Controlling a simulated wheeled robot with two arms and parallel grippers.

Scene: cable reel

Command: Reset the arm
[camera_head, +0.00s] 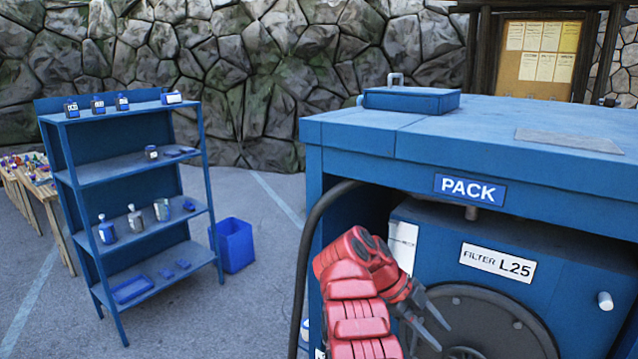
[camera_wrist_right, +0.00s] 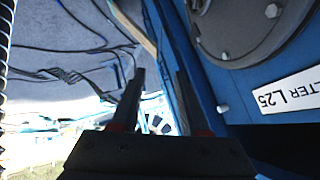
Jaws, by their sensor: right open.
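My right arm is red and comes up from the bottom of the head view. My right gripper (camera_head: 432,318) is open and empty, with its dark fingers in front of the blue cabinet's lower unit. In the right wrist view the two dark fingers of the right gripper (camera_wrist_right: 158,95) stand apart with nothing between them. The unit labelled "FILTER L25" (camera_head: 497,263) has a round dark cover (camera_head: 480,320), partly hidden by the gripper and the frame's bottom edge. My left gripper does not show.
The blue cabinet marked "PACK" (camera_head: 470,188) fills the right side, with a black hose (camera_head: 303,265) at its left edge. A blue shelf (camera_head: 130,172) with small bottles and boxes stands left. A blue bin (camera_head: 233,246) is beside it. Open paving lies between.

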